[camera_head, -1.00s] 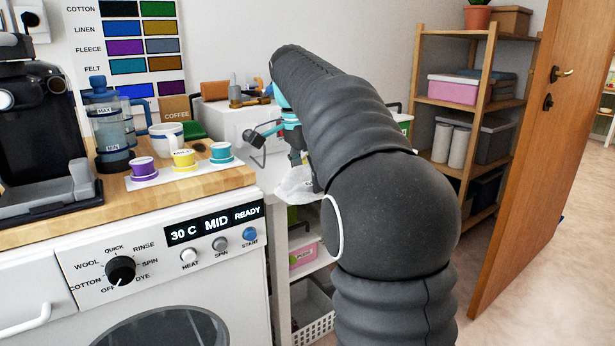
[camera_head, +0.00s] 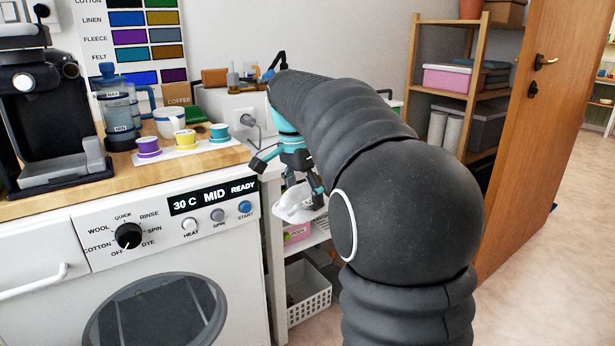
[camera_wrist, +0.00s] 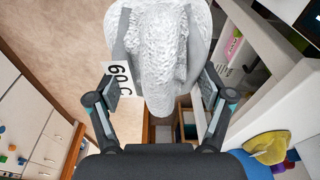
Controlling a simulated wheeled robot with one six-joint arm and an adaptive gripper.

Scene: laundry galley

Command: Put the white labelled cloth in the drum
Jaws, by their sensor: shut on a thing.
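The white cloth (camera_wrist: 165,50) hangs in my gripper (camera_wrist: 157,95), between its two fingers in the wrist view. A white label reading "60 C" (camera_wrist: 118,80) shows at its left side. In the head view the cloth (camera_head: 298,205) hangs below my gripper (camera_head: 303,188), in front of the shelf right of the washing machine (camera_head: 50,250). The gripper is shut on the cloth, apart from the machine. The drum's round door (camera_head: 155,312) is at the bottom of the head view, dark glass with a grey rim. It looks closed, and its lower part is cut off.
The wooden worktop (camera_head: 215,160) holds a coffee machine (camera_head: 50,110), a water jug (camera_head: 115,110), a mug (camera_head: 170,122) and coloured pods. A white basket (camera_head: 308,290) stands low beside the machine. A wooden door (camera_head: 530,150) stands open at right.

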